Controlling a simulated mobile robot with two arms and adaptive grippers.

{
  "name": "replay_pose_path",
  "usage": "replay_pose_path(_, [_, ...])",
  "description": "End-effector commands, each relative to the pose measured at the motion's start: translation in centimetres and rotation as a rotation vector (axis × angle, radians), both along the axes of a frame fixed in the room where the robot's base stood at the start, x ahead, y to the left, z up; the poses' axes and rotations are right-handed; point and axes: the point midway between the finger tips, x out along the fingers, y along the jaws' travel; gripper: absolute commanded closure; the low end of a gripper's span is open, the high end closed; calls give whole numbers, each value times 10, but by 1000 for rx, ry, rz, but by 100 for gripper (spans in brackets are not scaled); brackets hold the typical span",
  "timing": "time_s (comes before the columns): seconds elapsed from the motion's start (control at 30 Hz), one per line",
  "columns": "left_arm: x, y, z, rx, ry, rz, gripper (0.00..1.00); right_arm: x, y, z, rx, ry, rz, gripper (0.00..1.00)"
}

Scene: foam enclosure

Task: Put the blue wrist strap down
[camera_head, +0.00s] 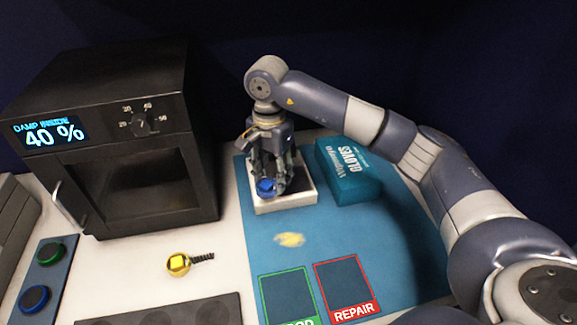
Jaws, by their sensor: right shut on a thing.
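The blue wrist strap (266,187) shows as a small round blue piece between the fingertips of my right gripper (270,180). The right gripper points down over a white-rimmed tray (286,207) with a dark inside and is shut on the strap. The strap is at the tray's near left part; I cannot tell whether it touches the tray floor. The fingers hide part of the strap and of the tray. My left gripper is not in view.
A black cabinet reading 40 % (115,150) stands at left, a teal gloves box (348,172) right of the tray. A yellow-topped piece with a dark strap (179,264) lies on the white table. The blue mat (385,255) has green and red marked squares in front.

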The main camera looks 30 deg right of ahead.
Motion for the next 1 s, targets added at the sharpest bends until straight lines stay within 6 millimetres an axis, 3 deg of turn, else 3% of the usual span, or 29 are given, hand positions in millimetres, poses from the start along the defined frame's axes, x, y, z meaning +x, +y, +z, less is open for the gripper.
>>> replay_pose_path(0.1, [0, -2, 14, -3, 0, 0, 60, 13, -27, 1, 0, 2, -6, 75])
replay_pose_path(0.3, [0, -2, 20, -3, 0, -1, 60, 26, -52, -4, 1, 1, 0, 75])
replay_pose_path(0.47, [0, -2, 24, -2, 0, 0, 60, 27, -55, -10, 0, 4, 2, 75])
replay_pose_path(0.73, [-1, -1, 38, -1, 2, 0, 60, 27, -55, -39, 0, 1, 1, 75])
replay_pose_path(1.0, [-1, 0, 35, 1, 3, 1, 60, 28, -55, -43, 0, 0, 2, 75])
